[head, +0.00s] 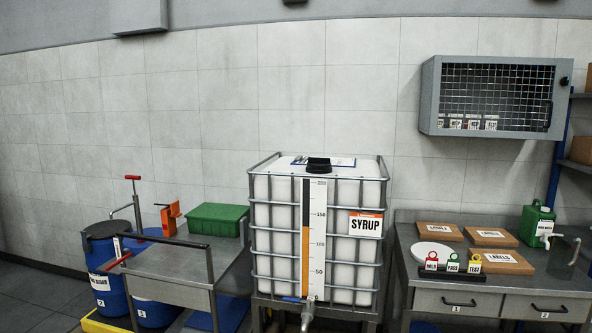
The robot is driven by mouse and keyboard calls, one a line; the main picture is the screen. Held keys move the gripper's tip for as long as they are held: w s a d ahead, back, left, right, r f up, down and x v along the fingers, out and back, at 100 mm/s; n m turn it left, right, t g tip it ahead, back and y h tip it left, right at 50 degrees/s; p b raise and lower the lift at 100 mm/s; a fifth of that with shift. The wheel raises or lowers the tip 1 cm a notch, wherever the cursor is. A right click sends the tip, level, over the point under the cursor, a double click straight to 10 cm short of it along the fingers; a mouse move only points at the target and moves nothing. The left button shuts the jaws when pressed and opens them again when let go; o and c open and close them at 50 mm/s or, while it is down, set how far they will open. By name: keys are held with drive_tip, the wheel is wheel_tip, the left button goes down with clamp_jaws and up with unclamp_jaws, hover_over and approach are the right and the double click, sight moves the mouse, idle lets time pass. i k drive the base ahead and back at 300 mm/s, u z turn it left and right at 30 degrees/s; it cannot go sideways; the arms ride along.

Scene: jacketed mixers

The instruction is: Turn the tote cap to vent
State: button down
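The syrup tote (345,240) is a white tank in a grey metal cage in the middle of the head view, with a "SYRUP" label and a level scale on its front. Its black cap (318,165) sits on top near the front edge. Which way the cap is turned cannot be made out at this size. A tap (307,315) juts out at the tote's bottom front, cut by the frame edge. My gripper is not in view.
A steel cart (178,268) with a green crate (213,219) stands left of the tote, beside blue drums (108,275). A steel bench (480,285) with boxes and a green jug (537,226) stands right. A mesh cabinet (490,97) hangs above it.

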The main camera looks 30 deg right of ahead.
sight(316, 164)
drive_tip(key=z, duration=2.15)
drive_tip(key=i, duration=1.25)
drive_tip(key=u, duration=1.2)
